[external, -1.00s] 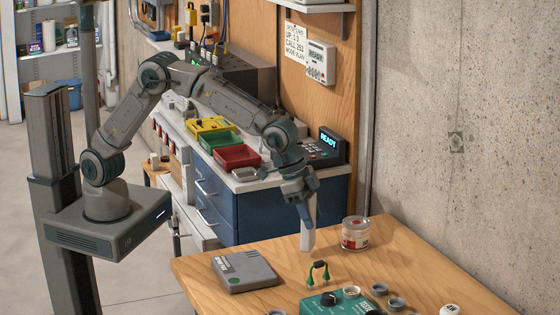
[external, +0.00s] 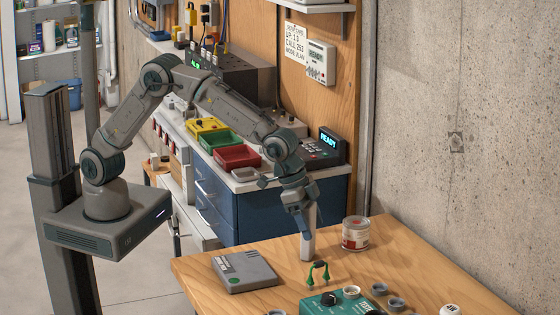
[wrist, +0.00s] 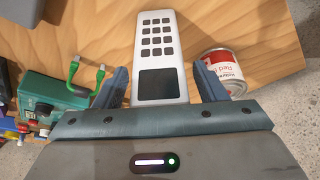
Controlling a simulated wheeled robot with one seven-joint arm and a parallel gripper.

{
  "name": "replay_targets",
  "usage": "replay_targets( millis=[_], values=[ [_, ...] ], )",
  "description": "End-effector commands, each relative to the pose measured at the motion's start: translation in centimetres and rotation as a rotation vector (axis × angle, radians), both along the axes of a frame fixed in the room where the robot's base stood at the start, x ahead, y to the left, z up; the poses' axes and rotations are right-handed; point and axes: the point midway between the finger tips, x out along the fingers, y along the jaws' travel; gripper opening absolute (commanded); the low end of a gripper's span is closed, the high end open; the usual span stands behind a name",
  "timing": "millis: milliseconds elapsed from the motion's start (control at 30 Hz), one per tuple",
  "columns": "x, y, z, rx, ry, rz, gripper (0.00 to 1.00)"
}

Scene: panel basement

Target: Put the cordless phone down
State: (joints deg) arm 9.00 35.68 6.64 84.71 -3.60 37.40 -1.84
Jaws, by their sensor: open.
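The cordless phone (external: 309,243) is pale, with dark keys and a dark screen. My gripper (wrist: 160,88) is open, one finger on each side of the phone's screen end, with small gaps visible. In the external view my gripper (external: 303,221) is at the phone's upper part and hides some of it.
A red-and-white can (external: 356,233) stands close right of the phone. A green-handled jumper (external: 318,272) and a teal box (external: 331,303) are in front. A grey flat case (external: 245,270) lies left. Bare wooden table (external: 285,252) shows between the case and phone.

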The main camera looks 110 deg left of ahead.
Motion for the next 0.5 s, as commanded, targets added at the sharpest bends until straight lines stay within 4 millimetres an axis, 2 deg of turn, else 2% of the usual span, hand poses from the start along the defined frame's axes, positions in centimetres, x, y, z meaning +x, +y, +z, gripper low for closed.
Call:
replay_targets(
  millis=[167, 500],
  values=[
    [-0.7, 0.0, 2.1, -0.001, -0.005, 0.000, 0.65],
    [-3.5, 0.0, 8.8, -0.001, -0.005, 0.000, 0.65]
  ],
)
